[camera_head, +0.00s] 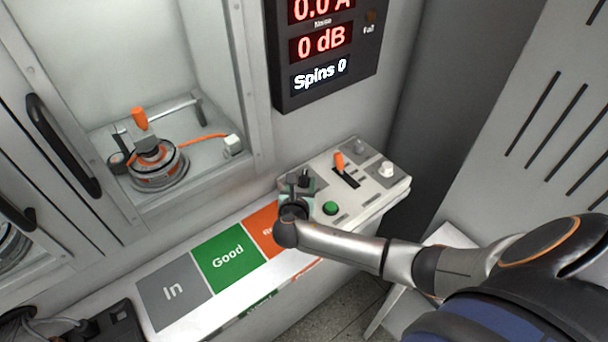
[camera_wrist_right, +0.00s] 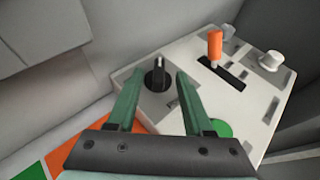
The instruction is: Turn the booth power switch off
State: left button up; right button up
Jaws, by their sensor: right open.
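The booth power switch is a black rotary knob (camera_wrist_right: 157,76) on a grey plate at the left end of the white control box (camera_head: 385,183). In the head view the knob (camera_head: 304,178) is partly hidden by my right gripper (camera_head: 298,184). In the right wrist view my right gripper (camera_wrist_right: 156,84) is open, with its two green fingers on either side of the knob. There is a gap between each finger and the knob, and I cannot tell how deep the fingertips reach. My left gripper is not in view.
The box also bears an orange-tipped lever (camera_head: 339,161), a green button (camera_head: 330,208) and a white knob (camera_head: 386,169). A display (camera_head: 322,45) reads 0.0 A, 0 dB and Spins 0. A hub motor (camera_head: 158,165) sits in the booth. In, Good (camera_head: 228,256) and orange mats lie left.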

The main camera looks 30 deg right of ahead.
aim_at(304, 175)
jog(key=shift+b+x, duration=0.4)
jog(key=shift+x, duration=2.35)
jog(key=shift+a, duration=0.1)
jog(key=shift+c, duration=0.2)
grip_shut()
